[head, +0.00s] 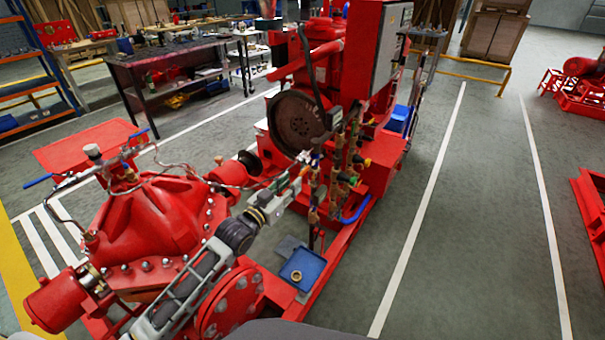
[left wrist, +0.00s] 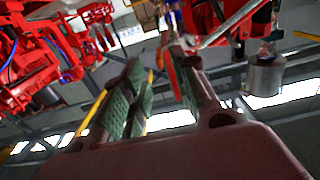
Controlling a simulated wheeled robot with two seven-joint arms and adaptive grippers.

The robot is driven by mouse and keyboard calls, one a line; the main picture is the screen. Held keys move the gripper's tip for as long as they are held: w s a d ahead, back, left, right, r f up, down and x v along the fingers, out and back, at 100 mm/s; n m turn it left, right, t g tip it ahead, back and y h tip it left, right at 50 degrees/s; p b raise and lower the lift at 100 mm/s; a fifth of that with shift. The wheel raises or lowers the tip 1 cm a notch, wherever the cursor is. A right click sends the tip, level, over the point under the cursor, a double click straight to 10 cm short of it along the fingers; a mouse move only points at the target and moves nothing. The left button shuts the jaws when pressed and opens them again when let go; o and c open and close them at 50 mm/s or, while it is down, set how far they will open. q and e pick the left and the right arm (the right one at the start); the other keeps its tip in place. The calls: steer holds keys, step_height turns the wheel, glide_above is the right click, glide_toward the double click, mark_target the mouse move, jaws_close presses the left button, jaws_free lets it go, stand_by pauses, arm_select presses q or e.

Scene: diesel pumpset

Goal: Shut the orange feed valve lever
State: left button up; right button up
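My left gripper (head: 306,165) reaches from below to the valve and pipe cluster (head: 340,170) on the front of the red pumpset. In the left wrist view the left gripper (left wrist: 158,85) has its two green-padded fingers apart. A narrow orange strip, possibly the feed valve lever (left wrist: 172,72), shows between them, close to the right finger. I cannot tell whether it touches. In the head view the orange lever cannot be told apart from the small coloured handles of the cluster, and the gripper partly hides that area. My right gripper is not in view.
A large red pump casing (head: 150,230) stands at the left, under my arm. A grey control cabinet (head: 388,50) rises behind the valves. A blue tray (head: 302,268) with a brass ring sits on the red base below. The floor (head: 470,230) at right is clear.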

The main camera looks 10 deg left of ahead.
mark_target(303, 171)
arm_select(q)
steer(key=shift+x, duration=3.55)
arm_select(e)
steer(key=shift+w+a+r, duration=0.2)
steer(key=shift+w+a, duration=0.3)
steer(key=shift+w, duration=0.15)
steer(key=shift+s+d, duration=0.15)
arm_select(q)
jaws_close()
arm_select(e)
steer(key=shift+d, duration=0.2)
